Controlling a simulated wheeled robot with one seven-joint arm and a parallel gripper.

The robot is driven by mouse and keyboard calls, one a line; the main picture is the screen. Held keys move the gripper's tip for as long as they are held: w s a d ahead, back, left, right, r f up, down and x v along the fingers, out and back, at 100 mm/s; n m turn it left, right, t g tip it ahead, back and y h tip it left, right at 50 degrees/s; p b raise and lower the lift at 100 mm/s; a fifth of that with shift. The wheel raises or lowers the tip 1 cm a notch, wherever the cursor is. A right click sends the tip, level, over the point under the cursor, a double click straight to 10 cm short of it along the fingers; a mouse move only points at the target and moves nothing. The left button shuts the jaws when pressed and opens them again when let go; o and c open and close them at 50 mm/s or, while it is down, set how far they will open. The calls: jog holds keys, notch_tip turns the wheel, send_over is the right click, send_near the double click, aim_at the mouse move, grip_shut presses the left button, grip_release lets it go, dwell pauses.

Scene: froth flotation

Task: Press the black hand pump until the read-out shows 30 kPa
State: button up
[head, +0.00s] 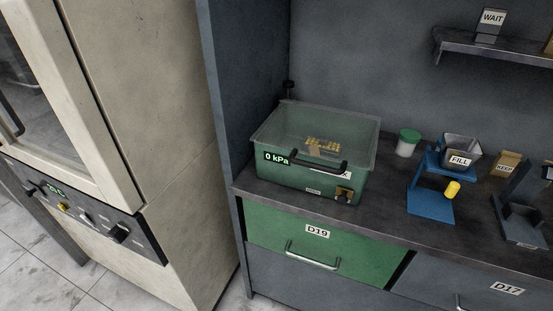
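A green box (296,185) with a clear lid and a black handle (316,164) stands on the dark counter. The read-out (276,158) on its front left shows 0 kPa. A small black upright piece (289,90) rises behind the box's back left corner, by the cabinet wall. It may be the hand pump, but it is partly hidden and too small to be sure. Several small tan pieces show through the lid. My gripper is not in view.
The counter (380,216) holds a green-capped jar (407,144), a blue stand (430,203) with a cup marked FILL, and a dark stand (517,220) to the right. A side panel (240,80) and beige cabinet (165,120) bound the left. Drawer D19 (290,246) is below.

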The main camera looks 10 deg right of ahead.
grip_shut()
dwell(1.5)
